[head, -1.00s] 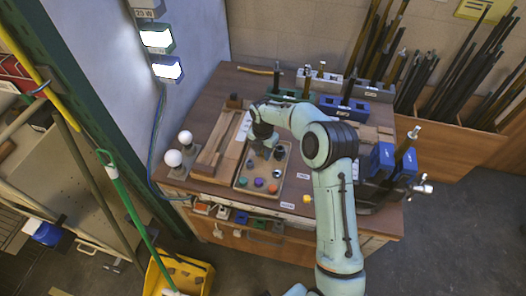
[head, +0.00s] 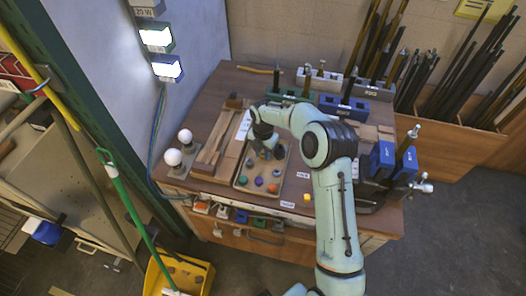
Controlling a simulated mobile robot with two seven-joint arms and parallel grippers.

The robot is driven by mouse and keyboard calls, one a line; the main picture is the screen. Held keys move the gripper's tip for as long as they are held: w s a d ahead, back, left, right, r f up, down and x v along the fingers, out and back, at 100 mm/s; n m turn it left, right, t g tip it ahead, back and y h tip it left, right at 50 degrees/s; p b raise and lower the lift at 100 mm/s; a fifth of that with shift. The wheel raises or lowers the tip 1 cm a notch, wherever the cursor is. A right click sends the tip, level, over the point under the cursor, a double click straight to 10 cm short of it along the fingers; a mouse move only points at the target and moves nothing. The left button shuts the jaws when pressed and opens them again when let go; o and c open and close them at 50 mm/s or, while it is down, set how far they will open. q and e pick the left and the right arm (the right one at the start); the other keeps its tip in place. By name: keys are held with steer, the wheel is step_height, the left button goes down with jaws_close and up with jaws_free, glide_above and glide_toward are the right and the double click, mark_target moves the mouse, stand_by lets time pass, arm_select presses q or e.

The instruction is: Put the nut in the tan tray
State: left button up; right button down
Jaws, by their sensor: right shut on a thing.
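The tan tray (head: 238,183) lies on the workbench and holds several small round parts, among them green, blue and red ones. My right gripper (head: 266,154) is over the back part of the tray, pointing down. It is shut on a small dark thing, which I take to be the nut; its outline is too small and too covered by the gripper to make out. I cannot tell whether it touches the tray floor. My left gripper is not in view.
Two white bulbs (head: 172,157) stand left of the tray, beside a wooden board (head: 208,150). Blue holders (head: 382,160) stand at the bench's right, with metal holders behind. My right arm covers the bench's middle right.

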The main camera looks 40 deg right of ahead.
steer(key=shift+f, duration=0.1)
steer(key=c, duration=0.8)
jaws_free()
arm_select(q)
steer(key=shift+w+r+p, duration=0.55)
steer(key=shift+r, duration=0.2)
arm_select(e)
step_height(320, 180, up, 13)
steer(key=shift+r, duration=0.2)
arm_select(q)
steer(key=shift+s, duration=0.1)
